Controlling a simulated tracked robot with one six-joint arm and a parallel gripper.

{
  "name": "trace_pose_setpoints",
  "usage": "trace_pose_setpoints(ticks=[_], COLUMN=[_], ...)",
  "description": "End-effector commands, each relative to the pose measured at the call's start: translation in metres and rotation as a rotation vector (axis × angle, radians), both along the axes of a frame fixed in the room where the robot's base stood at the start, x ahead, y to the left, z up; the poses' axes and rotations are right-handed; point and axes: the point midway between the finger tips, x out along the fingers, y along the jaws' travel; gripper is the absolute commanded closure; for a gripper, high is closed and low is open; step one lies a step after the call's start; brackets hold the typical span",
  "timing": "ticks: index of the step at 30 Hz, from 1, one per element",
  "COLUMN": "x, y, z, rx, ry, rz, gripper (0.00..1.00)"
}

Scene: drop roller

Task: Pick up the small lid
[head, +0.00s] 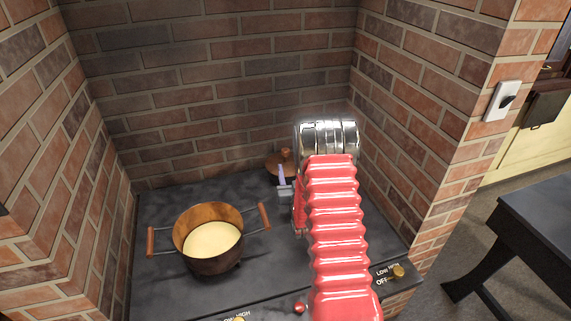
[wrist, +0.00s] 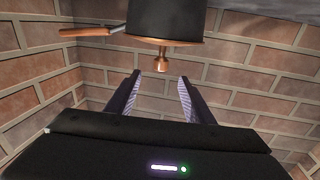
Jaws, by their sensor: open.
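The small lid (head: 275,167) is copper-brown with a round knob on top. It is at the back of the stovetop in the head view, partly hidden behind my gripper (head: 283,182). In the wrist view, the picture looks upside down; the lid's copper knob (wrist: 160,64) hangs from a dark round pot (wrist: 165,18) at the top. My gripper (wrist: 160,76) is open there, its two fingers apart on either side of the line to the knob. The knob appears just beyond the fingertips, and nothing is between the fingers.
A copper pot (head: 208,262) with two side handles and pale yellow contents stands open on the dark stovetop (head: 165,284) at left. Brick walls (head: 215,100) close in the back and both sides. A copper handle (wrist: 90,31) juts left from the dark pot.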

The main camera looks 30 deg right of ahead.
Motion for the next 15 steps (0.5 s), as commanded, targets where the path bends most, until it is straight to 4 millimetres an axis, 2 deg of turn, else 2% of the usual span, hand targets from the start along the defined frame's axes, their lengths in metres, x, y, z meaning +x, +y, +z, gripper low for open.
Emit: trace_pose_setpoints(ticks=[9, 15], x=[0.042, 0.058], y=[-0.017, -0.024], z=[0.0, 0.0], rx=[0.0, 0.0], ry=[-0.001, 0.001], rz=[0.001, 0.001], gripper=[0.52, 0.52])
